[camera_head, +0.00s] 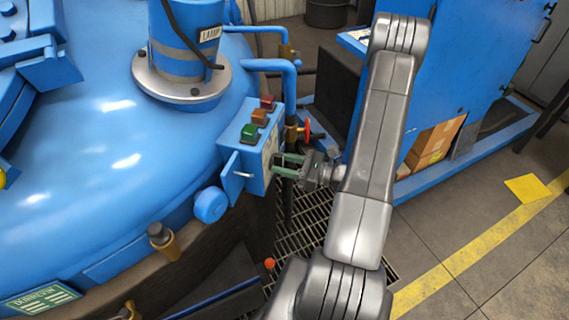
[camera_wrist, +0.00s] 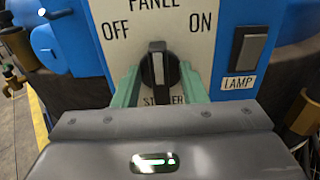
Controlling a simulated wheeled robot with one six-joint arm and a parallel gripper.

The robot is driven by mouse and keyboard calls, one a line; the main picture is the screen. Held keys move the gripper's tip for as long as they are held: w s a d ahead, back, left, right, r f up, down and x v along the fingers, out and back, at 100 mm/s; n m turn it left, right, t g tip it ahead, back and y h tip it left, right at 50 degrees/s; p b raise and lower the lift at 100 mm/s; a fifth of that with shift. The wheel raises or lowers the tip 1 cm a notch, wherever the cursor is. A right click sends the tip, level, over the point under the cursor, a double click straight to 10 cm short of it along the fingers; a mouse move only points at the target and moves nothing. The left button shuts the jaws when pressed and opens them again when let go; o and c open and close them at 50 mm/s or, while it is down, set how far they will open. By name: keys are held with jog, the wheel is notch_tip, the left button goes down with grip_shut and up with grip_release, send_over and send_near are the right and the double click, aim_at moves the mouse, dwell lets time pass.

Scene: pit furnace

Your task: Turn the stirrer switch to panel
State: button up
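The stirrer switch (camera_wrist: 158,68) is a black knob with a white mark, on a pale plate (camera_wrist: 205,52) lettered OFF, PANEL and ON, in the wrist view. Its mark stands upright, toward PANEL at the top. The STIRRER lettering below is partly covered by the knob. My gripper (camera_wrist: 158,82) has its green fingers on either side of the knob, with a small gap seeming to show at each side. I cannot tell whether they touch it. In the head view my gripper (camera_head: 287,165) is at the face of the blue control box (camera_head: 231,157), and the knob is hidden.
A black lamp rocker (camera_wrist: 245,48) sits right of the plate. Red, orange and green buttons (camera_head: 260,117) top the box. A red valve handle (camera_head: 308,131) and blue pipes stand close behind. The blue furnace lid (camera_head: 110,130) fills the left.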

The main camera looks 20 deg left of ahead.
jog(key=w+d+b, duration=0.1)
jog(key=d+b, duration=0.1)
jog(key=d, duration=1.1)
jog(key=shift+w+d+b, duration=0.15)
jog(key=shift+d+b, duration=0.15)
jog(key=shift+d, duration=0.1)
jog(key=a+p, duration=0.1)
jog(key=a, duration=0.3)
jog(key=s+a, duration=0.1)
jog(key=a, duration=0.4)
jog(key=a+p, duration=0.1)
jog(key=a, duration=0.4)
jog(key=shift+s+p, duration=0.15)
jog(key=shift+p, duration=0.15)
jog(key=shift+d, duration=0.1)
